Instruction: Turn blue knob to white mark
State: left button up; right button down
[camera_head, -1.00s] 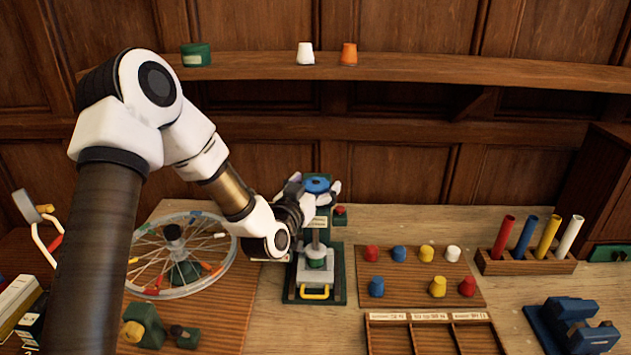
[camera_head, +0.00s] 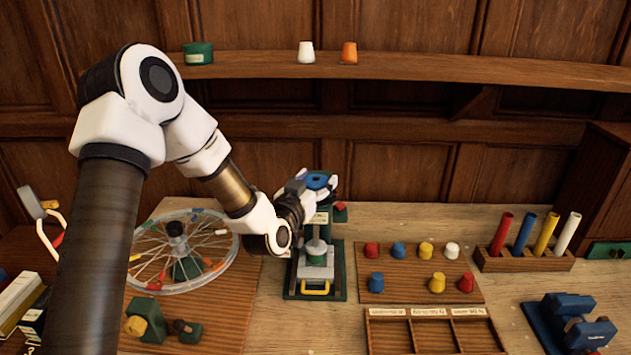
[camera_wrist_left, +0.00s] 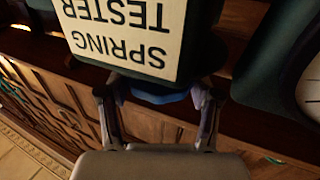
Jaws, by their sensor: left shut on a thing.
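The blue knob (camera_head: 317,181) sits on top of the green spring tester (camera_head: 328,217) at the middle of the bench. My left gripper (camera_head: 319,184) is shut around the knob, with a finger on either side of it. In the left wrist view the blue knob (camera_wrist_left: 160,95) shows between the two fingers (camera_wrist_left: 158,112), partly hidden behind the tester's top. An upside-down "SPRING TESTER" label (camera_wrist_left: 120,35) is close to the lens. I cannot make out a white mark in either view. My right gripper is out of view.
A spoked wheel (camera_head: 139,274) lies left of the tester, below my left arm. A board with several coloured plugs (camera_head: 408,290) and a divided tray (camera_head: 432,317) are to the right. Behind them stands a rack of coloured tubes (camera_head: 524,263). A shelf (camera_head: 450,71) runs above.

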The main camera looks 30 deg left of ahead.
pick_arm(q)
jog(key=shift+f+n+y+b, duration=0.15)
jog(key=shift+n+y+b, duration=0.15)
jog(key=shift+y, duration=0.2)
